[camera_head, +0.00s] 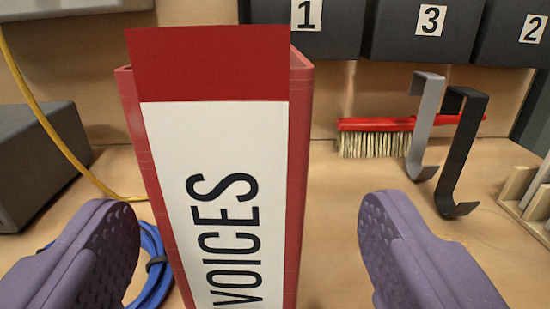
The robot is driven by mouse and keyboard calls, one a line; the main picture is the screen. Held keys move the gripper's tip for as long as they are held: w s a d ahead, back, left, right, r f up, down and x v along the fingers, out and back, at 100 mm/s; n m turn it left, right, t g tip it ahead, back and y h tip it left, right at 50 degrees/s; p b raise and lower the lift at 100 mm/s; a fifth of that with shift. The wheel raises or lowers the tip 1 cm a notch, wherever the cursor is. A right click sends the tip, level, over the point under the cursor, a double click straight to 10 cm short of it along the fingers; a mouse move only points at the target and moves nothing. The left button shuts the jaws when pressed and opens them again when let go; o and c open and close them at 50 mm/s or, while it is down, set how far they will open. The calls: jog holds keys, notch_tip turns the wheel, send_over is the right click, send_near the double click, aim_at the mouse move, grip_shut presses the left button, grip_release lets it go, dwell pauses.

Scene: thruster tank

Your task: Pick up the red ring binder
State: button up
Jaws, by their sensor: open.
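The red ring binder (218,65) stands upright in the middle of the view, its spine towards me. The spine has a white label with dark letters reading "VOICES"; the lower end of the binder is cut off by the picture edge. My gripper (250,240) is open, with one purple padded finger at the lower left and one at the lower right. The binder shows between the two fingers, closer to the left one. I see no contact, and I cannot tell how far the fingertips are from the binder in depth.
Behind are dark bins numbered 1 (340,30), 3 (420,35) and 2 (515,35). A red brush (375,142) lies at the back. Grey (424,125) and black (459,150) hooks are at right. A blue cable coil (152,265), yellow cable (50,128) and grey box (40,150) are left.

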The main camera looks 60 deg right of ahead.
jog(key=x, duration=0.2)
jog(key=b+x, duration=0.1)
jog(key=x, duration=0.2)
jog(key=shift+w+r, duration=0.3)
jog(key=shift+w, duration=0.2)
grip_shut()
